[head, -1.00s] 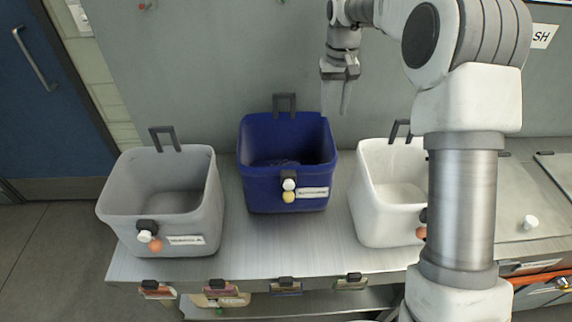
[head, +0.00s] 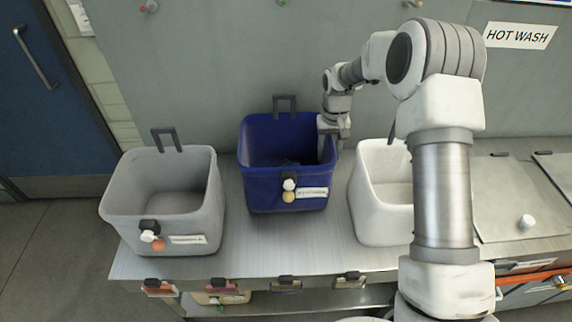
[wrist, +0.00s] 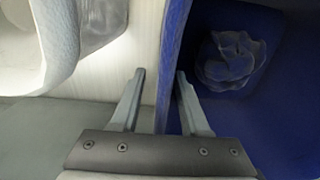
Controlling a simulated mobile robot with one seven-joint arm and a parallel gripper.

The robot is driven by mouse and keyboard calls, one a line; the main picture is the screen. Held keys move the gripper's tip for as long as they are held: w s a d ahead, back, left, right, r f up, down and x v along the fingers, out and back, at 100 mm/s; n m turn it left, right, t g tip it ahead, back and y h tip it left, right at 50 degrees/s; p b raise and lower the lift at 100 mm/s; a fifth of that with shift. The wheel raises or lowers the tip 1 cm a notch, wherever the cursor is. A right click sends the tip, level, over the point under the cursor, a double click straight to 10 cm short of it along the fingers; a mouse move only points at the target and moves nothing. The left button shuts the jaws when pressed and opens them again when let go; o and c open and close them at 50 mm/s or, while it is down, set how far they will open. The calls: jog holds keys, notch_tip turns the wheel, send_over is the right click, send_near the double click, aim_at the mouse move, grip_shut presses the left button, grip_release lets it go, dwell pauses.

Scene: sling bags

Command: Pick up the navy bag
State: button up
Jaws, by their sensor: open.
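The navy bag (head: 262,190) stands upright on the metal counter between a grey bag and a white bag. It is open at the top, with a dark handle at the back and a white label in front. My gripper (head: 327,150) is at its right rim in the head view, fingertips hidden there by the bag wall. In the wrist view, my open gripper (wrist: 160,77) has one finger on each side of the navy rim (wrist: 174,45), one finger inside the bag. A crumpled dark blue thing (wrist: 230,58) lies inside on the bottom.
The grey bag (head: 120,222) stands at left, and the white bag (head: 372,222) close at right, partly hidden by my arm. The metal counter (head: 255,245) has free room in front. A wall (head: 215,60) stands behind. Tagged clips line the counter's front edge.

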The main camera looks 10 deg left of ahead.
jog(key=shift+f, duration=0.3)
grip_shut()
jog(key=shift+r, duration=0.1)
dwell(1.1)
